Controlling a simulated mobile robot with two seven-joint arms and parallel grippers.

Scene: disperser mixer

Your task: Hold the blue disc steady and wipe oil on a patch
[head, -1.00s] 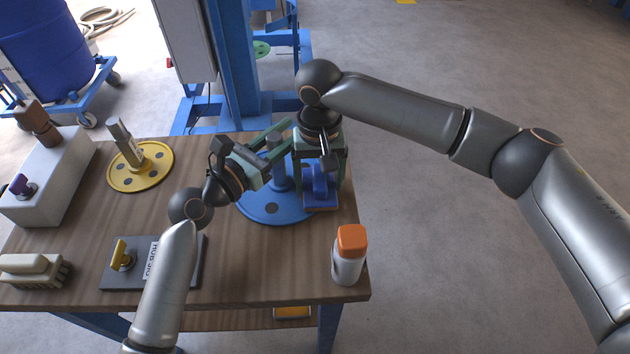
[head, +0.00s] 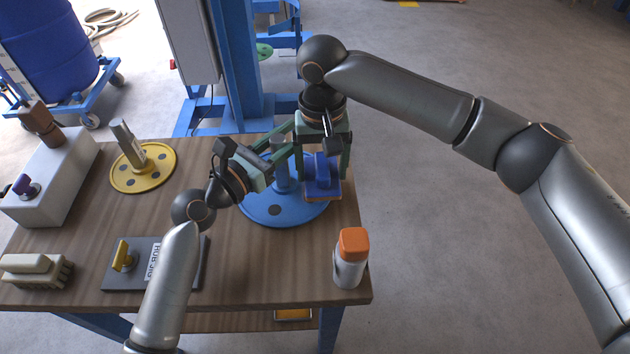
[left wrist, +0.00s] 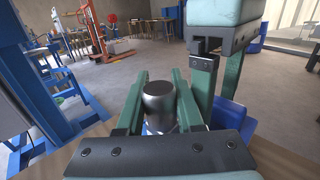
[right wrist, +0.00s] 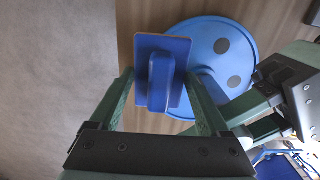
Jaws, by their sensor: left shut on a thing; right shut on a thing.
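The blue disc (head: 270,212) lies flat on the right end of the wooden table, with dark round spots and an upright grey post (left wrist: 160,105) at its middle. My left gripper (head: 284,172) is shut on this post, which shows between its fingers in the left wrist view. My right gripper (head: 323,172) is shut on the handle of a blue wiping pad (head: 320,193). In the right wrist view the pad (right wrist: 175,50) overlaps the disc's edge (right wrist: 235,90). I cannot tell whether the pad touches the disc. No oil is discernible.
A white bottle with an orange cap (head: 351,258) stands at the near right corner. A yellow disc (head: 143,168), a dark plate with a yellow handle (head: 150,275), a brush (head: 37,270) and a pale block (head: 60,185) occupy the left. A blue machine column (head: 232,70) stands behind the table.

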